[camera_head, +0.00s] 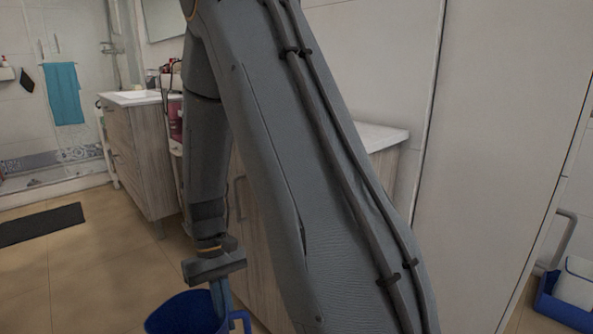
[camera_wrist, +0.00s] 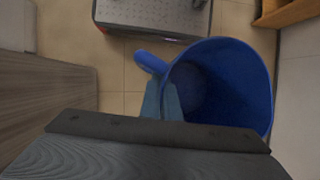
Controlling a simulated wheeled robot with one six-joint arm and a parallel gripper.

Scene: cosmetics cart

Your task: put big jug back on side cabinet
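The big jug (camera_head: 183,314) is blue and open-topped, at the bottom of the head view, its lower part cut off by the frame. It also fills the right middle of the wrist view (camera_wrist: 222,85), with its handle at the upper left of its rim. My gripper (camera_head: 222,300) points down at the jug's handle side. Its fingers (camera_wrist: 165,102) are close together and look shut on the jug there; the exact contact is partly hidden. A wood-fronted cabinet with a white top (camera_head: 385,137) stands behind my arm, largely hidden by it.
A wooden vanity (camera_head: 137,150) with a white basin top stands at the left, with bottles beside it. A dark mat (camera_head: 40,224) lies on the tiled floor. A blue-and-white bin or cart (camera_head: 567,300) is at the far right. Open floor lies at the lower left.

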